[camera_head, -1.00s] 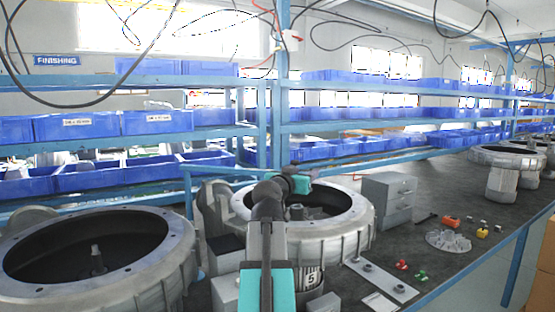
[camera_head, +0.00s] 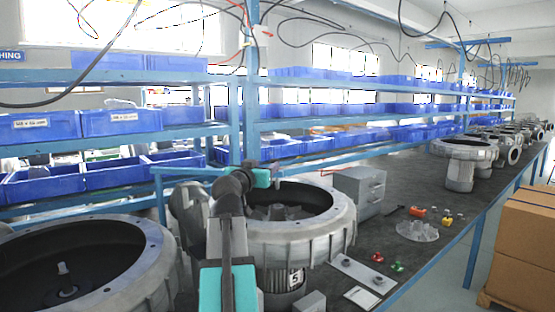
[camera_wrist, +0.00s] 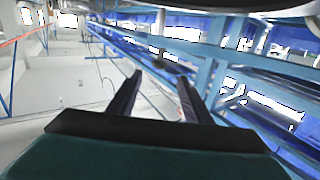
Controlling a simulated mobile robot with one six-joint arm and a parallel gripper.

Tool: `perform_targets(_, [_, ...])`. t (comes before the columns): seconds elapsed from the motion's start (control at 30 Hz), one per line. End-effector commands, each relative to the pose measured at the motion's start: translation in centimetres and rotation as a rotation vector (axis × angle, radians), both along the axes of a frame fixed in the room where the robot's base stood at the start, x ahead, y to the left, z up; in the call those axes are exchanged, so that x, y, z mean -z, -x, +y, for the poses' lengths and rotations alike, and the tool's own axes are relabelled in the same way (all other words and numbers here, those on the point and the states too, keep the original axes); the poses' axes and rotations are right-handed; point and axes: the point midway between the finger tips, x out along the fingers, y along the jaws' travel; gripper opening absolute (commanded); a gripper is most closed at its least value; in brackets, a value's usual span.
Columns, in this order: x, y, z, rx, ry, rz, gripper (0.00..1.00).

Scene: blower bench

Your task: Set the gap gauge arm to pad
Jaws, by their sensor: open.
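I cannot pick out a gap gauge arm or its pad with certainty. A flat metal plate (camera_head: 361,275) with two round dark fittings lies on the bench at the lower right. A white card (camera_head: 362,298) lies just in front of it. My gripper (camera_wrist: 158,82) shows in the wrist view with its two dark fingers apart and nothing between them. In the head view my arm rises in front of a large round blower housing (camera_head: 297,227) marked 5, and its teal wrist end hides part of the rim.
Another open housing (camera_head: 130,285) stands at lower left. Blue-bin shelves run behind.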

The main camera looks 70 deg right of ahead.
Motion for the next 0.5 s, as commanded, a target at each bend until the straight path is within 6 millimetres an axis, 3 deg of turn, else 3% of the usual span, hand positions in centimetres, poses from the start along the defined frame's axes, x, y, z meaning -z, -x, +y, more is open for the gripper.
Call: perform_targets(0.5, [-0.2,-0.1,-4.8,0.002,-0.001,0.001,0.45])
